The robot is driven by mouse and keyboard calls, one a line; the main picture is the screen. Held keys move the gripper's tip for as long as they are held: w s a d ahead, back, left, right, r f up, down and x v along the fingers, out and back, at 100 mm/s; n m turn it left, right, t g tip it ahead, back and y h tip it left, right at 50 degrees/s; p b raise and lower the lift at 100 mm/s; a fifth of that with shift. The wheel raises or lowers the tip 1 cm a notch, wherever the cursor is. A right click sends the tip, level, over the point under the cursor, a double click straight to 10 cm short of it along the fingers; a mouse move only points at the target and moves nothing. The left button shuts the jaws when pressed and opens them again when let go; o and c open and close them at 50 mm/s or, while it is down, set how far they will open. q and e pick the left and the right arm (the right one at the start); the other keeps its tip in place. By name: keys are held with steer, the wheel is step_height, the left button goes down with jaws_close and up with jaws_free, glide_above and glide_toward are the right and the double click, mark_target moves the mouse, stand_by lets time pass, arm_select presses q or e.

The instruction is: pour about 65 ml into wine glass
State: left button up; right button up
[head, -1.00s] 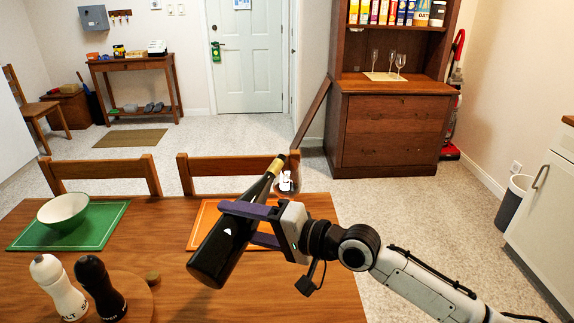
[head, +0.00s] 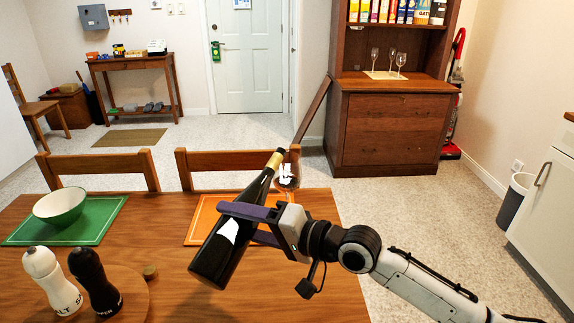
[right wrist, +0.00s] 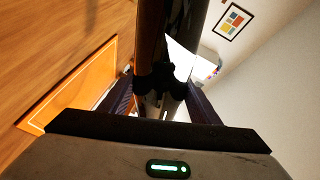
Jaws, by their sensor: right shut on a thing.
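A dark wine bottle (head: 213,262) with a gold-topped neck is held tilted above the table, its neck leaning up and to the right. My right gripper (head: 240,222) is shut around the bottle's body. The bottle also fills the middle of the right wrist view (right wrist: 150,35), between the fingers. A wine glass (head: 287,178) shows just right of the bottle's neck, near the table's far edge. Its lower part is partly hidden by my gripper, and its contents are not clear. The bottle's mouth is close to the glass in the picture; I cannot tell whether they touch. My left gripper is out of view.
An orange placemat (head: 204,215) lies behind the bottle. A green placemat (head: 100,228) with a bowl (head: 60,206) is at left. Salt (head: 52,280) and pepper (head: 95,280) mills stand front left. Chairs (head: 100,168) line the far side. More glasses (head: 375,54) stand on the hutch (head: 390,130).

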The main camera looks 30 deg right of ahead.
mark_target(269, 184)
step_height(269, 184, down, 6)
steer(key=w+d+n+b, duration=0.2)
steer(key=n+b, duration=0.1)
steer(key=b, duration=0.1)
steer(key=w+d+r+n, duration=0.1)
steer(key=d+n, duration=0.1)
steer(key=n, duration=0.1)
steer(key=w+d+r+n+t, duration=0.1)
steer(key=d+r+n, duration=0.1)
steer(key=d+n, duration=0.1)
steer(key=w+d+r+n+t, duration=0.1)
steer(key=w+d+r+n, duration=0.1)
steer(key=d+n, duration=0.1)
steer(key=shift+w+r+h, duration=0.1)
steer(key=shift+r+h, duration=0.15)
steer(key=shift+h, duration=0.15)
steer(key=shift+w+d+r+n, duration=0.25)
steer(key=shift+d+r+n, duration=0.1)
steer(key=shift+r+n, duration=0.25)
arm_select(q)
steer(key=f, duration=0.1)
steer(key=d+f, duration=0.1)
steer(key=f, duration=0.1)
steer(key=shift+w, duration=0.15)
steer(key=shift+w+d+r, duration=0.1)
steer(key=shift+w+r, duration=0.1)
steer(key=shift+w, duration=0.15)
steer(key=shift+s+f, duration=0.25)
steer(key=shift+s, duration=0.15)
